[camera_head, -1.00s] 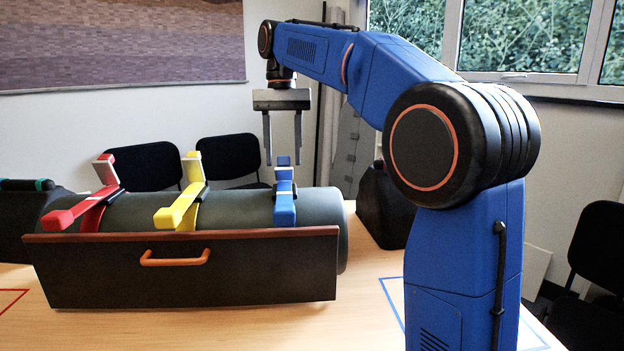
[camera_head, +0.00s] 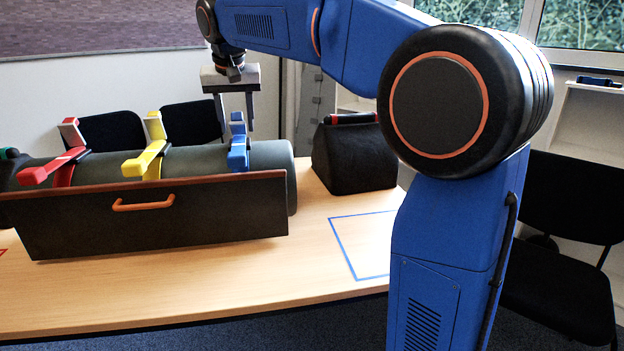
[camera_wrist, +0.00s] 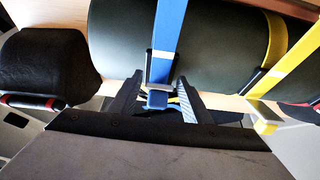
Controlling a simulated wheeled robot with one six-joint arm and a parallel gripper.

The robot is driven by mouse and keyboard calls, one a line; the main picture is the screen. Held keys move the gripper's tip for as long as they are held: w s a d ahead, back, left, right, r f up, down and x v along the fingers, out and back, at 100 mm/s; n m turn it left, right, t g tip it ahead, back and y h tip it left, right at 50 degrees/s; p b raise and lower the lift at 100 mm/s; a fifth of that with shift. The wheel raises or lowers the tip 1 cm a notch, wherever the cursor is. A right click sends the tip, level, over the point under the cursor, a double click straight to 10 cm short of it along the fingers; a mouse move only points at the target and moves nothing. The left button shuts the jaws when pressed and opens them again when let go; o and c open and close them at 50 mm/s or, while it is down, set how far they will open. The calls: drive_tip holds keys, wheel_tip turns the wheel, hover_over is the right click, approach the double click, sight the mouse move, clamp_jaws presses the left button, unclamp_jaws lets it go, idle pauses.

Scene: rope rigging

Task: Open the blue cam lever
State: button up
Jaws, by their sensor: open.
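The blue cam lever (camera_head: 238,150) sits at the right end of a dark green cylinder (camera_head: 270,160) on the table, with its blue strap around the cylinder. In the wrist view the blue lever and strap (camera_wrist: 171,30) run down to a metal buckle piece and a blue tip between the fingers. My gripper (camera_head: 235,125) is open, pointing down just above and behind the lever. In the wrist view its two fingers (camera_wrist: 157,98) stand on either side of the blue tip. I cannot tell whether they touch it.
A yellow lever (camera_head: 145,158) and a red lever (camera_head: 52,168) sit on the cylinder to the left. A dark panel with an orange handle (camera_head: 143,203) stands in front. A black block (camera_head: 352,158) stands to the right, near a blue-outlined square (camera_head: 350,250) of clear table.

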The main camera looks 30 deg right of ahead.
drive_tip(key=v, duration=1.7)
drive_tip(key=s+d+f+n+y, duration=0.1)
drive_tip(key=s+d+f+n, duration=0.1)
drive_tip(key=s+f, duration=0.4)
drive_tip(key=s+d+f+n, duration=0.2)
drive_tip(key=s+d+f, duration=0.1)
drive_tip(key=s+f, duration=0.3)
drive_tip(key=s+d+f+n+g+y, duration=0.1)
drive_tip(key=s+d+f+n, duration=0.2)
drive_tip(key=s+f, duration=0.3)
wheel_tip(320, 180, down, 3)
drive_tip(key=shift+s+d+f+y, duration=0.2)
drive_tip(key=shift+s+d+y, duration=0.1)
drive_tip(key=shift+s, duration=0.1)
